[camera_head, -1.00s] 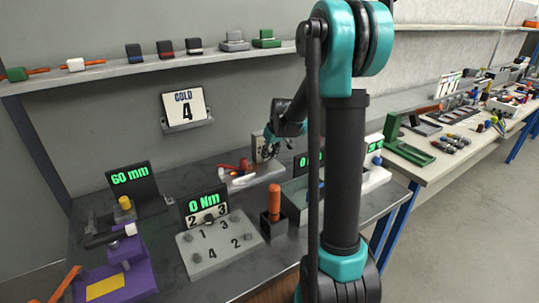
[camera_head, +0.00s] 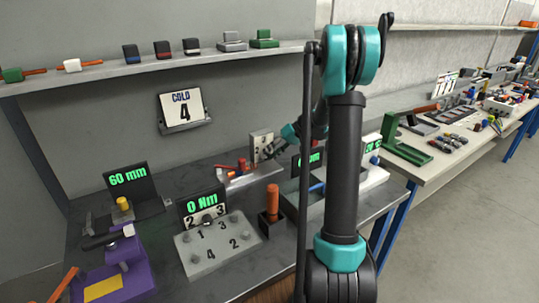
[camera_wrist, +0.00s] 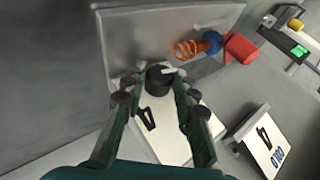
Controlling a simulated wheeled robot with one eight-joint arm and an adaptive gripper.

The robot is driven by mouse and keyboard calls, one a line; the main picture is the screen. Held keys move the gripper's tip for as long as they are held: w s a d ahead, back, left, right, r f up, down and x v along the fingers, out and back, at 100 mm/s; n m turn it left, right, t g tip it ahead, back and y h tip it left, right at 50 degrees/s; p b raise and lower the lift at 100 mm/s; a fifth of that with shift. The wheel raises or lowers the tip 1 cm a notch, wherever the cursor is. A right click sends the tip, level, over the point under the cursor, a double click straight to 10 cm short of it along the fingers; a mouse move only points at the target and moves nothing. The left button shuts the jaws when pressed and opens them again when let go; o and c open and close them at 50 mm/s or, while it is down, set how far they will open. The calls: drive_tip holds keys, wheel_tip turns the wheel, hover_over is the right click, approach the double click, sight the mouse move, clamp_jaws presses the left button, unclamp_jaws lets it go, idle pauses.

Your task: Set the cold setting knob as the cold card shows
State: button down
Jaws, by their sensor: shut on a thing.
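The cold card (camera_head: 183,109) hangs on the back wall and reads "COLD 4". It also shows rotated at the lower right of the wrist view (camera_wrist: 265,143). The cold setting knob (camera_wrist: 159,77) is a dark round knob with a pale pointer, on a light panel (camera_wrist: 175,147). The panel stands upright at the back of the bench in the head view (camera_head: 259,140). My gripper (camera_wrist: 151,82) is shut on the knob, with a finger on either side. A black mark shows on the panel between the fingers; the other markings are hidden or too small to read.
A grey tray with red and blue parts (camera_head: 240,174) lies beside the panel. A torque board (camera_head: 217,245) reading "0 Nm", an orange-handled tool (camera_head: 273,200) and a purple fixture (camera_head: 125,262) stand nearer. A shelf (camera_head: 150,68) with small blocks runs above.

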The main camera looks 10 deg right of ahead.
drive_tip(key=shift+d+y, duration=0.1)
drive_tip(key=shift+y, duration=0.2)
idle(0.4)
drive_tip(key=c, duration=1.2)
unclamp_jaws()
drive_tip(key=v, duration=1.2)
drive_tip(key=shift+w+f, duration=0.1)
